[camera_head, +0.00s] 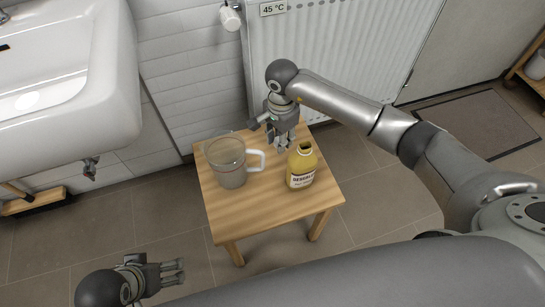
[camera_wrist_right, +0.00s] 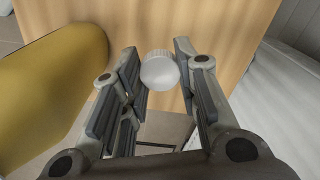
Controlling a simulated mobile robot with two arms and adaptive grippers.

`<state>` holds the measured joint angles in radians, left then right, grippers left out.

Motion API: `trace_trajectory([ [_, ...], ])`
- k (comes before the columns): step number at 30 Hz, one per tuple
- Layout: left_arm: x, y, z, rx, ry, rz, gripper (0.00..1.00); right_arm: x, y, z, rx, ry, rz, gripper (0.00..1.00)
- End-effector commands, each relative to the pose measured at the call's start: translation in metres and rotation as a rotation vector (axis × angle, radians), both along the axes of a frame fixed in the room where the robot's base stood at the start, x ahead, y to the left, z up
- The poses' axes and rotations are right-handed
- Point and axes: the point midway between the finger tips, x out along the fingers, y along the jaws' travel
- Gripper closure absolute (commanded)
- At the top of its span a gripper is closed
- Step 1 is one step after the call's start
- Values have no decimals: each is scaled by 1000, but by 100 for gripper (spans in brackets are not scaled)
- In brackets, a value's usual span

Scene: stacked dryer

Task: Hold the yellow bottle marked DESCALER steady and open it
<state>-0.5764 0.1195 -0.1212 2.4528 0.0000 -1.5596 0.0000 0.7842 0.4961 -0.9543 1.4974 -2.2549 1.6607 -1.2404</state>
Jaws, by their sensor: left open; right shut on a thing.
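The yellow bottle marked DESCALER (camera_head: 301,168) stands upright on the right part of the small wooden table (camera_head: 240,213). Its neck shows a dark opening with no cap on it. In the right wrist view the bottle's yellow side (camera_wrist_right: 52,92) fills the left. My right gripper (camera_head: 284,146) is behind and left of the bottle, apart from it. It is shut on a round white cap (camera_wrist_right: 159,71), which its fingers mostly hide in the head view. My left gripper (camera_head: 179,271) is open and empty over the floor at lower left, away from the table.
A clear jug (camera_head: 231,172) with a white handle stands left of the bottle on the table. A white radiator (camera_head: 340,60) is behind, a washbasin (camera_head: 70,70) at upper left. The table's front strip is bare.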

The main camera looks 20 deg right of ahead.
Motion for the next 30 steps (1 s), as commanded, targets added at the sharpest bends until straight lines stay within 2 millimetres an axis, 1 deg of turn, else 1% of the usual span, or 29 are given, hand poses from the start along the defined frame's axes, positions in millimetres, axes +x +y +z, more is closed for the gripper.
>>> trace_trajectory([
  [1,-1,0,1,1,-2,0,10,-1,1,-12,1,2,-2,100],
  [3,-3,1,5,0,-4,0,10,0,1,-21,1,2,-1,100],
  [10,-2,1,-1,0,-3,0,10,0,1,-39,1,1,0,100],
  [15,-2,1,-7,0,-3,0,10,0,1,-64,1,0,-1,100],
  [17,-2,1,-7,0,-3,0,10,0,0,-67,0,-1,-1,100],
  [23,-2,0,-6,0,-3,0,10,1,0,-66,0,-2,1,100],
  [29,1,0,-9,-2,-18,0,10,1,0,-70,0,-2,1,100],
  [30,2,0,-7,-3,-23,0,10,1,0,-69,0,-2,1,66],
])
